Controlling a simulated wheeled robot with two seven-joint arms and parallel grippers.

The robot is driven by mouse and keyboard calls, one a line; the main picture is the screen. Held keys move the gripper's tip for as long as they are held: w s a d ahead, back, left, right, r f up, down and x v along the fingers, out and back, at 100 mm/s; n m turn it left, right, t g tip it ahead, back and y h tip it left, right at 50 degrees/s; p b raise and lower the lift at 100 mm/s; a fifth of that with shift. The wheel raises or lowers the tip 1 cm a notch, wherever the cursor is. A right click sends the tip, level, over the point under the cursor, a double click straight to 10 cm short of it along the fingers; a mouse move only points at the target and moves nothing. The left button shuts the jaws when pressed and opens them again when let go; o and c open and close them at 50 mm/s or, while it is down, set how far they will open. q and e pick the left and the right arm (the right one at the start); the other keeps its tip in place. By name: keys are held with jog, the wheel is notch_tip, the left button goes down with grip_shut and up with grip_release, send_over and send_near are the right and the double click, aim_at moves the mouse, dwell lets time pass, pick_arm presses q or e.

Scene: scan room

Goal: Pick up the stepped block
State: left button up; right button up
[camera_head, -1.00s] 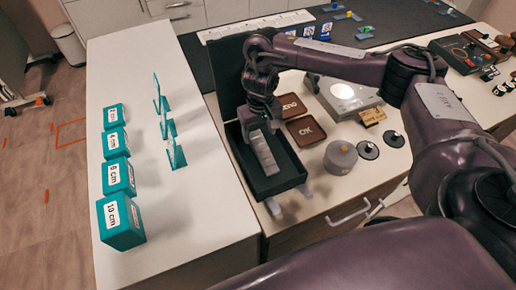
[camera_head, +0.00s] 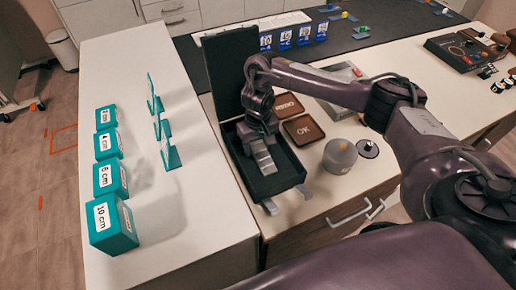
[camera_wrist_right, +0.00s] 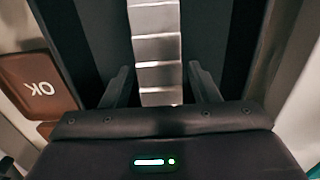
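The stepped block (camera_head: 264,158), pale grey with several steps, lies inside the open black case (camera_head: 283,181). In the right wrist view the block (camera_wrist_right: 157,50) runs lengthwise up the middle. My right gripper (camera_head: 260,138) is inside the case at the block's far end and covers that end in the head view. In the right wrist view its two fingers (camera_wrist_right: 160,85) stand apart, one on each side of the block, with a visible gap on both sides. My left gripper is not in view.
The case's raised lid (camera_head: 229,70) stands behind. Two brown trays, one marked OK (camera_head: 303,130), and a grey cylinder (camera_head: 340,157) sit right of the case.

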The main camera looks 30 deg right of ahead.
jog(key=c, duration=0.9)
jog(key=shift+w, duration=0.1)
jog(key=shift+c, duration=0.8)
jog(key=shift+r, duration=0.15)
